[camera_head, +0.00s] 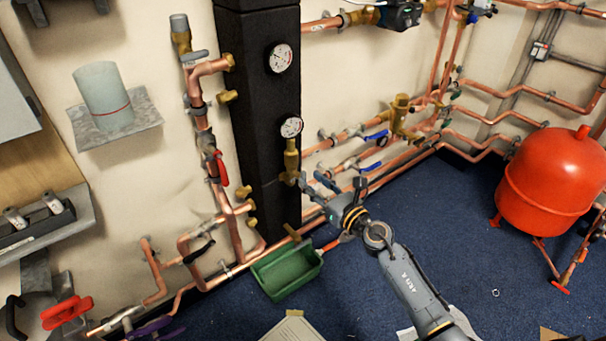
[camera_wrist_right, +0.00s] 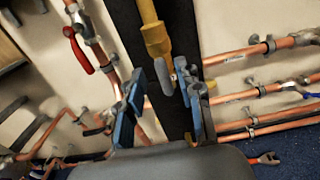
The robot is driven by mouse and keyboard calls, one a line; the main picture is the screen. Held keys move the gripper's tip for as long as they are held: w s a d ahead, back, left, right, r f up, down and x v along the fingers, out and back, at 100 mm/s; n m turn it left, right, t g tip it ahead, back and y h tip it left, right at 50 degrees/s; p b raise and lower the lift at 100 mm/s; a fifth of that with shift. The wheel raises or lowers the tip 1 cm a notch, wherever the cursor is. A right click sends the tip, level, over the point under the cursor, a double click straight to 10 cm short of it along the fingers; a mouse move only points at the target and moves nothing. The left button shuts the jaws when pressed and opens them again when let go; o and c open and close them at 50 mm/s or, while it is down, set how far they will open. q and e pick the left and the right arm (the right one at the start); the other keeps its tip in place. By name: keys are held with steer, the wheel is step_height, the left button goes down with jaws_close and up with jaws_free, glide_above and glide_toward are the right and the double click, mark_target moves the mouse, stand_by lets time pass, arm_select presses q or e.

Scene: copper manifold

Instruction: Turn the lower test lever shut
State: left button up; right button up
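A brass valve body (camera_head: 291,158) hangs below the lower round gauge (camera_head: 291,127) on the black column. Its small grey lever end (camera_head: 290,178) is close to my right gripper (camera_head: 315,187). In the right wrist view the brass body (camera_wrist_right: 155,38) comes down from the top, and a small pale lever or stem (camera_wrist_right: 173,77) shows near the right-hand finger. The blue-padded fingers of the right gripper (camera_wrist_right: 160,100) stand apart, with the column behind them. I cannot tell whether a finger touches the lever. My left gripper is not in view.
Copper pipes with blue-handled valves (camera_head: 375,137) run right of the column (camera_head: 262,95). A red-handled valve (camera_head: 220,172) is on the left pipes. A green tray (camera_head: 287,271) sits below. A red tank (camera_head: 553,170) stands right. Blue floor is mostly clear.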

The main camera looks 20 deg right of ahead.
mark_target(306, 176)
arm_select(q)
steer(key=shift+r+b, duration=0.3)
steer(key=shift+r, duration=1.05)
arm_select(e)
steer(key=shift+x, duration=2.35)
jaws_close()
